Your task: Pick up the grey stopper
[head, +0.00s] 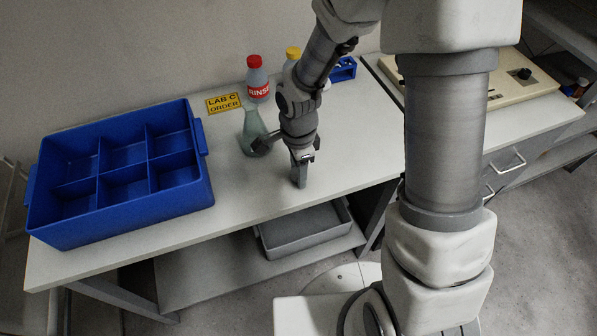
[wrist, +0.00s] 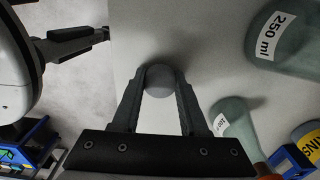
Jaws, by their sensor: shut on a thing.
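The grey stopper (wrist: 160,79) shows in the wrist view as a round grey top between my two fingertips. My gripper (wrist: 161,86) is shut on it, with one finger on each side. In the head view my gripper (head: 300,172) points down near the front edge of the white bench (head: 235,200), right of the blue crate. The stopper cannot be told apart from the fingers there. I cannot tell whether the stopper touches the bench.
A greenish flask (head: 253,133) stands close left of my gripper. Behind are a red-capped bottle (head: 258,82), a yellow-capped bottle (head: 292,54) and a blue rack (head: 343,70). A blue compartment crate (head: 125,217) fills the left. A grey tray (head: 305,238) sits on the lower shelf.

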